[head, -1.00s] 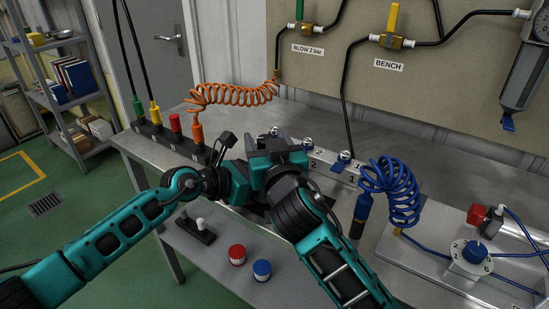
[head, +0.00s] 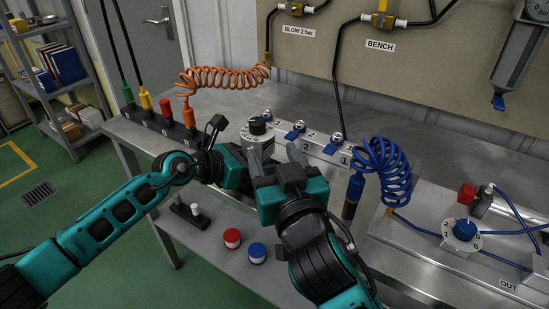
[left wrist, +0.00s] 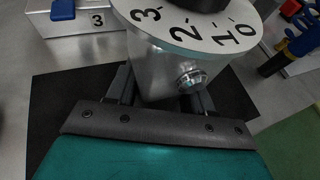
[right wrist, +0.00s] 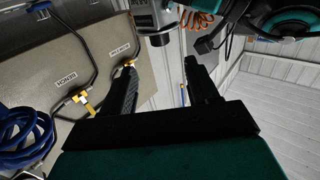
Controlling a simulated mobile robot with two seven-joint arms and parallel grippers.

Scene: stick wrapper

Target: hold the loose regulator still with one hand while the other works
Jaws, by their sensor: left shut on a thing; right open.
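The loose regulator (head: 258,137) is a silver body with a pale numbered dial and a black knob, upright on the bench. My left gripper (head: 240,166) is shut on its body. In the left wrist view the regulator (left wrist: 165,65) stands between the fingers (left wrist: 160,88), with a round metal fitting on its side. My right gripper (head: 277,160) is open and empty, in front of and to the right of the regulator. In the right wrist view its fingers (right wrist: 160,75) are apart, and part of the silver body (right wrist: 147,18) shows beyond them.
A numbered manifold (head: 313,140) with blue levers stands right of the regulator. A blue coiled hose (head: 382,165) hangs beside it, and an orange coil (head: 222,75) is at the back left. Red (head: 232,238) and blue (head: 257,252) caps sit on the front shelf.

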